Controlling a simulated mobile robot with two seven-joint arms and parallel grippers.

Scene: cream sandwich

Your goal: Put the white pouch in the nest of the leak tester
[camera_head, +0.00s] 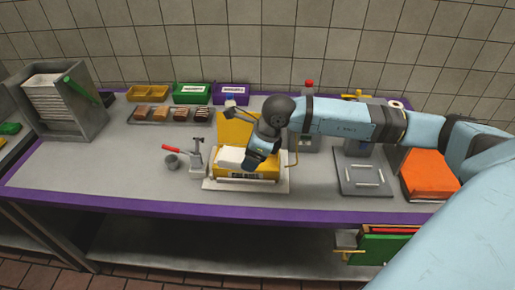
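The white pouch (231,157) is at the left part of the yellow leak tester (262,172), over its base. The tester's yellow lid (234,127) stands raised behind it. I cannot tell whether the pouch rests in the nest or is just above it. My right gripper (252,161) points down over the tester and meets the pouch's right end. Its fingertips are small and dark, and I cannot tell whether they are closed on the pouch. The gripper and wrist hide much of the nest. My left gripper is not in view.
A small press with a red handle (172,148) and a grey cup (172,161) stand left of the tester. Yellow, green and purple bins (231,94) line the back. The left-centre counter (95,165) is clear.

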